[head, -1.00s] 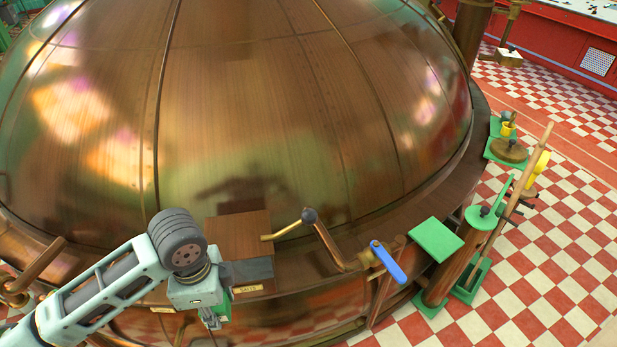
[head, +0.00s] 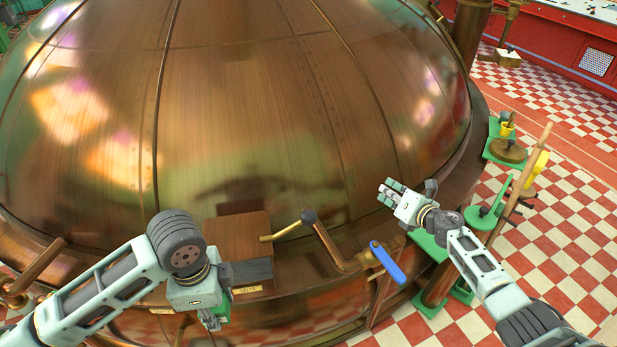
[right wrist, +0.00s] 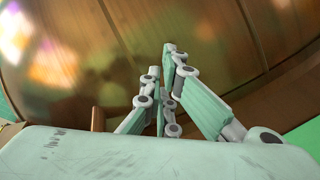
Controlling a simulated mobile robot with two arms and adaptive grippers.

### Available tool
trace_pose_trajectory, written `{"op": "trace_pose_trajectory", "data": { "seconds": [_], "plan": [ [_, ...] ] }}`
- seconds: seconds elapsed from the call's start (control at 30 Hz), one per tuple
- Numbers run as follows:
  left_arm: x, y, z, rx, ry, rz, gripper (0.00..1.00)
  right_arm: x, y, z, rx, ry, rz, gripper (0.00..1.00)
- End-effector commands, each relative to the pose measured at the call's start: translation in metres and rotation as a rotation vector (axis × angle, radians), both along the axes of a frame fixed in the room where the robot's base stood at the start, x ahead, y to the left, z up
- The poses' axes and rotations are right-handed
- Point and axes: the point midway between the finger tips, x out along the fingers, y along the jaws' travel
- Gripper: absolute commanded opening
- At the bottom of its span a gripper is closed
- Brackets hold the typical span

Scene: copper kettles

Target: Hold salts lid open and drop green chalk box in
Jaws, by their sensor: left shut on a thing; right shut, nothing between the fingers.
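The salts box stands at the rim of the big copper kettle, with a wooden lid (head: 237,235) and a small label (head: 248,290) on its front. I cannot tell whether the lid is shut or raised. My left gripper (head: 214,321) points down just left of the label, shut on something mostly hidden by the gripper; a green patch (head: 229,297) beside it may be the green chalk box. My right gripper (head: 386,192) is shut and empty, in front of the kettle's dome, well right of the lid. Its closed fingers show in the right wrist view (right wrist: 170,58).
A brass crank arm (head: 330,243) with a dark knob and a blue handle (head: 388,263) lie between the salts box and my right arm. The copper dome (head: 260,110) fills the back. Green stands with tools (head: 487,217) are at the right, on checkered floor.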

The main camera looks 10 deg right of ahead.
Motion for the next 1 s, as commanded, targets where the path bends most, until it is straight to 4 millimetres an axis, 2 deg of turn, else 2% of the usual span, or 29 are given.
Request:
{"op": "trace_pose_trajectory", "data": {
  "seconds": [0.03,0.13,0.3,0.4,0.5,0.6,0.67,0.77,0.9,1.0],
  "plan": [
    [0.000,0.000,0.000,0.000,-0.001,0.000,0.02,0.011,0.028,0.015,-0.019,-0.019,0.081,0.00],
    [0.000,0.000,0.000,0.000,-0.001,0.000,0.02,0.023,0.083,0.039,-0.060,-0.045,0.245,0.00],
    [0.000,0.000,0.000,0.000,-0.001,0.000,0.02,0.026,0.177,0.078,-0.169,-0.086,0.554,0.00],
    [0.000,0.000,0.001,0.000,-0.001,0.000,0.02,0.017,0.232,0.101,-0.267,-0.104,0.761,0.00],
    [0.000,0.000,0.001,0.000,-0.001,0.000,0.02,-0.002,0.285,0.122,-0.412,-0.111,1.007,0.00],
    [0.000,0.000,0.000,0.000,-0.001,0.000,0.02,-0.030,0.320,0.136,-0.612,-0.084,1.267,0.00],
    [0.000,0.000,0.000,0.000,-0.001,0.000,0.02,-0.046,0.329,0.142,-0.742,-0.050,1.404,0.00],
    [0.000,0.000,0.000,0.000,-0.001,0.000,0.02,-0.067,0.325,0.151,-0.964,0.037,1.590,0.00],
    [0.000,0.000,0.000,-0.001,-0.001,0.000,0.02,-0.082,0.299,0.167,-1.226,0.189,1.748,0.00],
    [0.000,0.000,0.000,-0.001,-0.001,0.000,0.02,-0.087,0.281,0.179,-1.354,0.286,1.802,0.00]
  ]
}}
